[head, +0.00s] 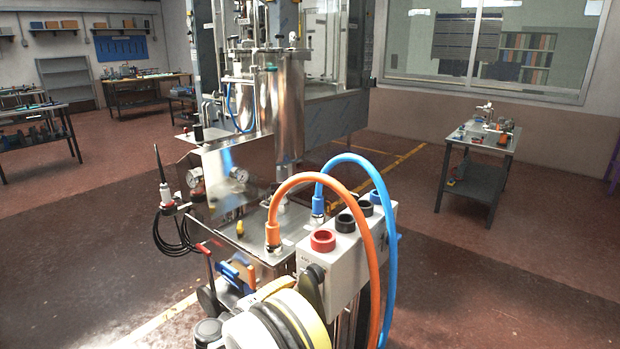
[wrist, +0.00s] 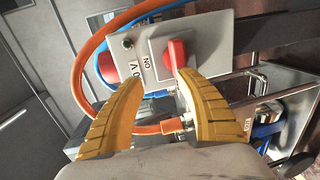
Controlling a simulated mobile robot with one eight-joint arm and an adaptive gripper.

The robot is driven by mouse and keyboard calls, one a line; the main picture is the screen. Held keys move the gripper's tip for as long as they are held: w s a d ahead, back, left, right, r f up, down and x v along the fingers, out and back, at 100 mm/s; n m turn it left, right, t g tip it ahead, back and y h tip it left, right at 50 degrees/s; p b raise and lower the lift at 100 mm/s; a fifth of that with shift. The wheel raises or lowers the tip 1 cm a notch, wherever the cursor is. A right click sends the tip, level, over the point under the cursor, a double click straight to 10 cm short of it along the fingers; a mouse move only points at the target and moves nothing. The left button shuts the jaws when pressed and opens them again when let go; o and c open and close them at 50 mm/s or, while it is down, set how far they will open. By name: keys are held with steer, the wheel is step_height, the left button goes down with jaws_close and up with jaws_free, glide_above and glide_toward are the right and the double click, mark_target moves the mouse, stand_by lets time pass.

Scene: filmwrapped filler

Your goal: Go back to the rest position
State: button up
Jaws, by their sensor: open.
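In the wrist view my gripper (wrist: 161,80) is open, its two ribbed yellow fingers apart with nothing held between them. Past the fingertips is a grey control box (wrist: 215,35) with a red switch handle (wrist: 175,53) and an "ON" label. The handle is close to the right fingertip; I cannot tell whether they touch. In the head view the control box (head: 338,262) stands at centre, with red, black and blue rings on top. My yellow, black and white arm part is in front of it at the bottom; the fingers cannot be made out there.
An orange hose (head: 372,262) and a blue hose (head: 388,215) arch over the box. Behind stands a steel filling machine with a cylinder (head: 282,110). A black cable coil (head: 172,235) hangs at left.

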steer(key=d+r+g, duration=0.1)
steer(key=d+r, duration=0.2)
steer(key=d+r+m+g+y, duration=0.1)
steer(key=d+r, duration=0.2)
steer(key=d+r+g, duration=0.1)
steer(key=d+r, duration=0.2)
steer(key=shift+w+d+r+m+y, duration=0.25)
steer(key=shift+w+d+m+y, duration=0.05)
steer(key=shift+d+y, duration=0.1)
steer(key=s+d+r+m+g+y, duration=0.2)
steer(key=s+d+r+y, duration=0.1)
steer(key=s+d+r, duration=0.65)
steer(key=s+d+m+y, duration=0.2)
steer(key=s+d+m, duration=0.1)
steer(key=s, duration=0.9)
steer(key=s+d+f+m+y, duration=0.1)
steer(key=s+d+m+y, duration=0.2)
steer(key=s, duration=0.9)
steer(key=shift+s+d+g+y, duration=0.3)
steer(key=shift+s+d, duration=0.05)
steer(key=shift+d, duration=0.45)
